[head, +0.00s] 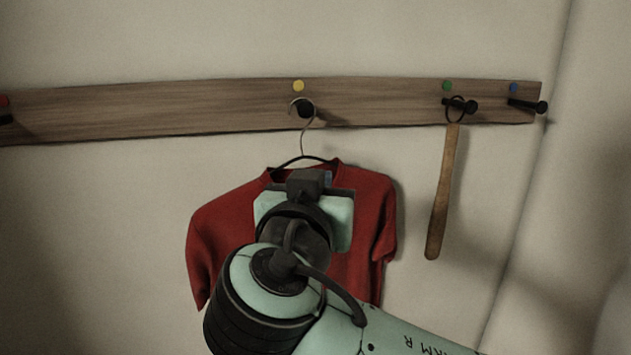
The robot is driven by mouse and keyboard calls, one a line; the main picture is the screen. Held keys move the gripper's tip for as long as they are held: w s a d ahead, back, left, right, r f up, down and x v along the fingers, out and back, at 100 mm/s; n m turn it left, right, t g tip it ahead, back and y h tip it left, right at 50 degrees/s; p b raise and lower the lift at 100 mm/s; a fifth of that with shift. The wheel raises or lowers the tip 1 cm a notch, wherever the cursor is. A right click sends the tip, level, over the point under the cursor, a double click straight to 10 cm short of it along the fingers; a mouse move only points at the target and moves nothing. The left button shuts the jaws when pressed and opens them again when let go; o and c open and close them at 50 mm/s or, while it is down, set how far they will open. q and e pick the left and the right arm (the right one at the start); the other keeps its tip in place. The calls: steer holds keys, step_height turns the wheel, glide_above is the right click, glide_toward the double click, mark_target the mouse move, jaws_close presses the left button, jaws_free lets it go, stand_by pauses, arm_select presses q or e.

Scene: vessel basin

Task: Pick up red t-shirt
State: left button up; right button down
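The red t-shirt (225,235) hangs on a hanger (304,135) whose hook goes over the black peg under the yellow dot on the wooden rail. My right gripper (309,184) is in front of the shirt's upper middle, just below the collar. My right arm comes in from the lower right and hides much of the shirt's front. The fingers are hidden by the gripper's own body, so I cannot tell whether they are open or touch the shirt. My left gripper is not in view.
The wooden rail (190,107) runs along the wall with several pegs and coloured dots. A long wooden stick (442,195) hangs by a loop from the peg under the green dot, right of the shirt. The blue-dot peg (540,107) is bare. A wall corner lies at the right.

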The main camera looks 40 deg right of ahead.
steer(key=shift+s+a, duration=0.15)
steer(key=shift+s, duration=0.1)
steer(key=c, duration=1.9)
jaws_free()
steer(key=o, duration=1.5)
steer(key=shift+a, duration=0.1)
